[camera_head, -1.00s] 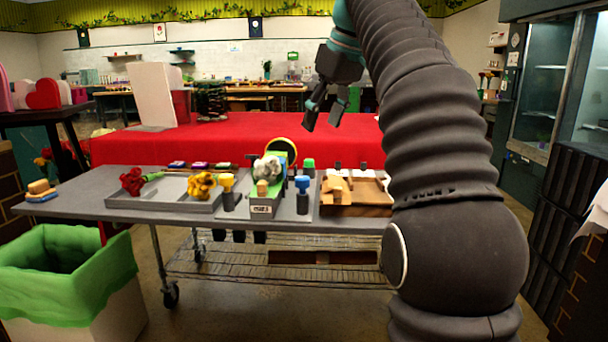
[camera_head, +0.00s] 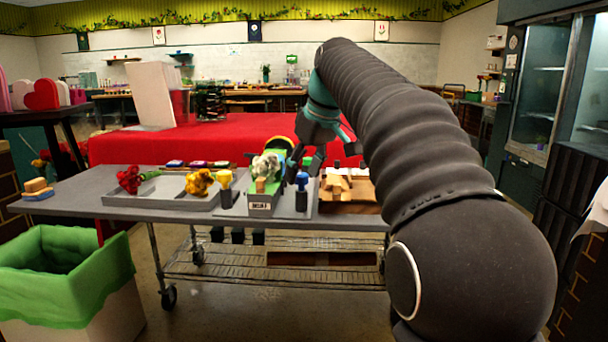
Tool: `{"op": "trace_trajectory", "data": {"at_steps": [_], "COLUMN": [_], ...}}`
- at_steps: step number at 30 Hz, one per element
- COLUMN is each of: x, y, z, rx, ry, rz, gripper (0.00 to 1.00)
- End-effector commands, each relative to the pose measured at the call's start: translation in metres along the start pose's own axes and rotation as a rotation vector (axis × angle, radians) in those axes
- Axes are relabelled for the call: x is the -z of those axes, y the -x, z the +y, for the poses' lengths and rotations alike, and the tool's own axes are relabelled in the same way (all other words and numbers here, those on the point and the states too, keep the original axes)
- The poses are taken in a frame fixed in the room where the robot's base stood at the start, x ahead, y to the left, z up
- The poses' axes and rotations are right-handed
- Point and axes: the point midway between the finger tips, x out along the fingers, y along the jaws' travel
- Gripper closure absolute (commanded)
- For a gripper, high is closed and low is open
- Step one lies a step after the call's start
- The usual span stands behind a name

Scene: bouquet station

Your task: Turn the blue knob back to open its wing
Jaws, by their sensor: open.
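The blue knob (camera_head: 302,179) sits on a dark post on the grey plate, right of the centre station. My gripper (camera_head: 304,166) is open, pointing down, just above and behind the blue knob in the picture. I cannot tell whether it touches the knob. The yellow knob (camera_head: 225,178) stands on a similar post to the left. Between the knobs is a grey and green holder (camera_head: 262,206) with a pale bunch (camera_head: 266,166) in it. The wing of the blue knob is too small to tell apart.
A grey tray (camera_head: 160,201) with red flowers (camera_head: 129,179) and yellow flowers (camera_head: 199,182) lies left on the cart. A wooden tray (camera_head: 350,208) with blocks stands right of the blue knob. A sponge-like stack (camera_head: 38,189) lies at the far left.

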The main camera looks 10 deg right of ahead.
Motion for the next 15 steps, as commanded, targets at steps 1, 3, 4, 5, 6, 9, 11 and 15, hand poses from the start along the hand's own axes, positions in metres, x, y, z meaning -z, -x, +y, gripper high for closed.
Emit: {"op": "trace_trajectory", "data": {"at_steps": [1,3,4,5,6,9,11,15], "x": [-0.0002,0.0000,0.0001,0.0001,0.0002,0.0002,0.0001,0.0001], "y": [-0.0031,-0.0049,-0.0052,-0.0054,-0.0054,-0.0052,-0.0052,-0.0050], "z": [-0.0003,-0.0002,-0.0002,-0.0002,-0.0001,-0.0001,0.0000,0.0000], "rx": [0.000,0.000,0.000,0.000,0.000,0.000,0.000,0.000], "ry": [0.000,0.000,0.000,0.000,0.000,0.000,0.000,0.000], "rz": [-0.001,0.000,0.000,0.000,0.000,0.000,0.000,0.000], "gripper": [0.43,0.43,0.43,0.43,0.43,0.43,0.43,0.78]}}
